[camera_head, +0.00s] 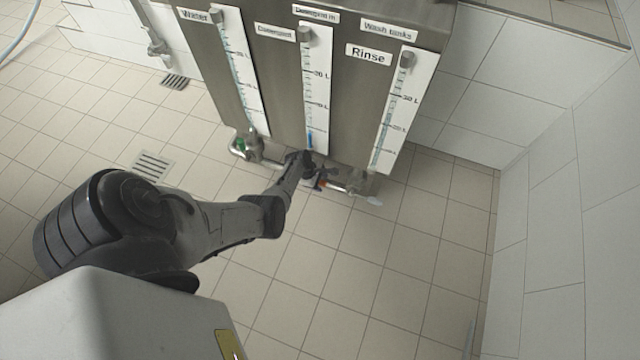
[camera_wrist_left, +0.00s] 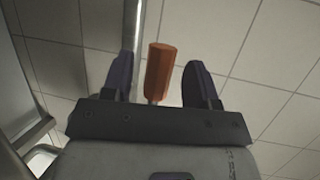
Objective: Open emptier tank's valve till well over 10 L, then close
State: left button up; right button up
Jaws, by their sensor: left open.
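Three steel wash tanks stand side by side in the head view: Water (camera_head: 216,60), the middle one (camera_head: 278,75), its label blurred, and Rinse (camera_head: 360,90). Each has a white gauge strip. The middle gauge (camera_head: 315,85) shows a short dark blue column near its bottom, low on the scale. My left gripper (camera_head: 308,164) is at the foot of the middle tank, by its valve with the orange handle (camera_head: 320,184). In the left wrist view the orange handle (camera_wrist_left: 161,68) stands between the open fingers of the gripper (camera_wrist_left: 160,85), with gaps on both sides. My right gripper is not in view.
A green valve handle (camera_head: 240,145) sits under the Water tank, and a pale blue one (camera_head: 375,201) under Rinse. Floor drains (camera_head: 152,165) lie to the left. White tiled walls (camera_head: 560,200) close off the right. The tiled floor in front is clear.

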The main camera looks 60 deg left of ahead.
pick_arm(q)
jog(key=shift+w+f, duration=0.15)
jog(key=shift+f, duration=0.05)
grip_shut()
dwell(0.6)
